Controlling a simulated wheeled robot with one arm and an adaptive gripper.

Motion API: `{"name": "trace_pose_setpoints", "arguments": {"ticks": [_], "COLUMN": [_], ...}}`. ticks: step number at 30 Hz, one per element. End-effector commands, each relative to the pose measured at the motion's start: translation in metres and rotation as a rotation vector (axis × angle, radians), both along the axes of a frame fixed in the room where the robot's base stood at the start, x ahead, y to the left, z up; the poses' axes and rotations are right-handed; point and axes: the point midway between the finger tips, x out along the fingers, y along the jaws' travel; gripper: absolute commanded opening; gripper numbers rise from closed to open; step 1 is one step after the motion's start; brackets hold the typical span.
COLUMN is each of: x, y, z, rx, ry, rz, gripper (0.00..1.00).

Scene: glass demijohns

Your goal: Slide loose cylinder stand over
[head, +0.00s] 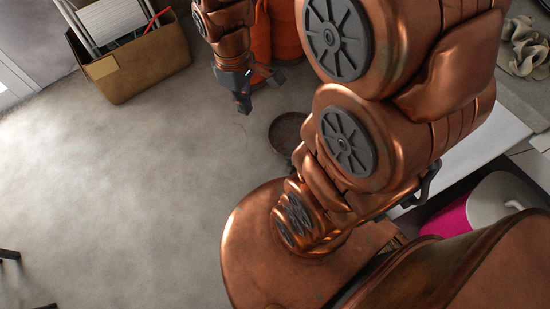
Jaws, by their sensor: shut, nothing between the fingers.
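A dark, round, shallow stand (283,131) with a raised rim lies on the grey floor, its right part hidden behind my arm. Orange-red cylinders (286,35) stand behind it at the top, partly covered by my arm. My gripper (244,105) is shut and empty. In the picture it is to the upper left of the round stand and just left of the cylinders. Whether it touches a cylinder cannot be told.
A cardboard box (152,75) with white slatted pieces stands at the upper left. A magenta bin (449,220) and a pale worktop (477,143) are at the right. Crumpled grey cloth (526,48) lies at the upper right. The floor (120,190) at left is mostly clear.

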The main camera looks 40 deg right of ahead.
Motion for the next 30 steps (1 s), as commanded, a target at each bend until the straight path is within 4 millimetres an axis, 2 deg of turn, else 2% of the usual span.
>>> {"name": "trace_pose_setpoints", "arguments": {"ticks": [1, 15, 30], "x": [0.008, 0.079, 0.135], "y": [-0.003, -0.037, -0.080], "z": [-0.020, -0.141, -0.289], "rx": [0.004, 0.033, 0.055], "ry": [-0.001, -0.027, -0.056], "rz": [0.022, 0.268, 0.530], "gripper": [0.00, 0.00, 0.00]}}
